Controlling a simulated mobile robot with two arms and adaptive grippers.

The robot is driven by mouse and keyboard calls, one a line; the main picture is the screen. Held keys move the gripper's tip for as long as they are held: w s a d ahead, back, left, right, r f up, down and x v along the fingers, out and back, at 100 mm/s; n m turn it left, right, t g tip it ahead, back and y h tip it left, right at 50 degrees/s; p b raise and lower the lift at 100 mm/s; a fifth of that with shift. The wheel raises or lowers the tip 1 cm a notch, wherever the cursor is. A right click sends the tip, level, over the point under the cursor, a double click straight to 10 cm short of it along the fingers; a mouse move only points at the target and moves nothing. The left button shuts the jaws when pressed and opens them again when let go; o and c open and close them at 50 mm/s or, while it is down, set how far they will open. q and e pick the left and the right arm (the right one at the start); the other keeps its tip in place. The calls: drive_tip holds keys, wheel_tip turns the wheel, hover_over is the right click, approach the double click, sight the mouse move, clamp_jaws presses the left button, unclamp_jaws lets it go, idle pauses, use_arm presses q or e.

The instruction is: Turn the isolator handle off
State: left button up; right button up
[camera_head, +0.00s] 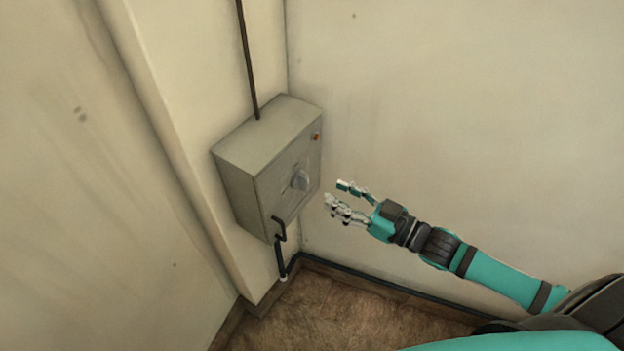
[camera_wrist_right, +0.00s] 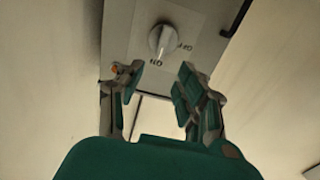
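The isolator is a grey box (camera_head: 245,150) fixed to a wall pillar in the corner. Its handle (camera_head: 300,181), a pale grey rotary knob, is on the front face, and it also shows in the right wrist view (camera_wrist_right: 161,41). ON and OFF markings are beside the knob in the wrist view. The knob's grip seems to point roughly toward ON, but I cannot be sure. My right gripper (camera_head: 333,191) is open and empty, just in front of the box and apart from the knob. In the wrist view its fingers (camera_wrist_right: 157,83) are spread below the knob. My left gripper is not in view.
A small orange part (camera_head: 316,136) is on the box's front face. A dark conduit (camera_head: 248,60) runs up from the box, and a black bent bar (camera_head: 279,230) is at its lower edge. Walls close in behind and left. Open space lies in front of the box.

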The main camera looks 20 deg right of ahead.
sight(308, 180)
drive_tip(key=x, duration=0.7)
drive_tip(key=shift+w+a, duration=0.15)
clamp_jaws()
